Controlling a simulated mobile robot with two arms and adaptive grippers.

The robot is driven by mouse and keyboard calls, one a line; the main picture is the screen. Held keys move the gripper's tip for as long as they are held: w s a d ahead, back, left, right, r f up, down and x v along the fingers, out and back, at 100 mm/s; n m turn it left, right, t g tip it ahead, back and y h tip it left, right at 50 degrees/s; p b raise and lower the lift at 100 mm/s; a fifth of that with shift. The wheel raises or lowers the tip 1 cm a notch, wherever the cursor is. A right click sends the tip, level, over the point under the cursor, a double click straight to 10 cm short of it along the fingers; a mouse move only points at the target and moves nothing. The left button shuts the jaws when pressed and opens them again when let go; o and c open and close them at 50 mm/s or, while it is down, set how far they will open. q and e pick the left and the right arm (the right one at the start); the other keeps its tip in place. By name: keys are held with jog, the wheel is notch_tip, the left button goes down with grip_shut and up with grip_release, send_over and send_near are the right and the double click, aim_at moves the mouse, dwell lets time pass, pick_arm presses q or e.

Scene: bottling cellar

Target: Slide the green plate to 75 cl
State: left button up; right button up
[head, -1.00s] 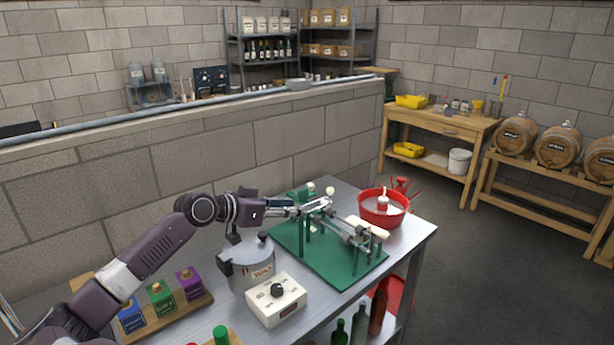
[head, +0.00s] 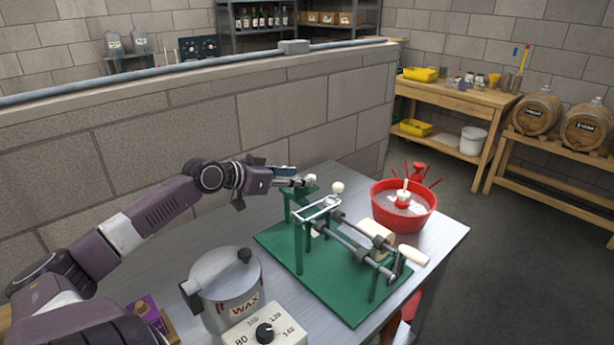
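A labelling-type machine stands on a green base plate (head: 340,287) on the metal table, with grey rollers, green posts and a cream handle. A second white knob (head: 337,187) stands to the right. No 75 cl mark is readable. My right gripper is out of view.
A wax pot (head: 226,286) and a white dial box (head: 268,330) stand in front, left of the machine. A red bowl (head: 402,212) stands to its right, near the table edge. A block wall (head: 200,130) runs close behind the table.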

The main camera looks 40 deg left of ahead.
pick_arm(q)
jog(key=x, duration=0.3)
jog(key=shift+w+a+f, duration=0.15)
jog(key=shift+w, duration=0.15)
jog(key=shift+w+f, duration=0.1)
jog(key=shift+w, duration=0.1)
jog(key=shift+w+f, duration=0.15)
jog(key=shift+w, duration=0.15)
jog(key=shift+w+f, duration=0.1)
jog(key=c, duration=1)
grip_shut()
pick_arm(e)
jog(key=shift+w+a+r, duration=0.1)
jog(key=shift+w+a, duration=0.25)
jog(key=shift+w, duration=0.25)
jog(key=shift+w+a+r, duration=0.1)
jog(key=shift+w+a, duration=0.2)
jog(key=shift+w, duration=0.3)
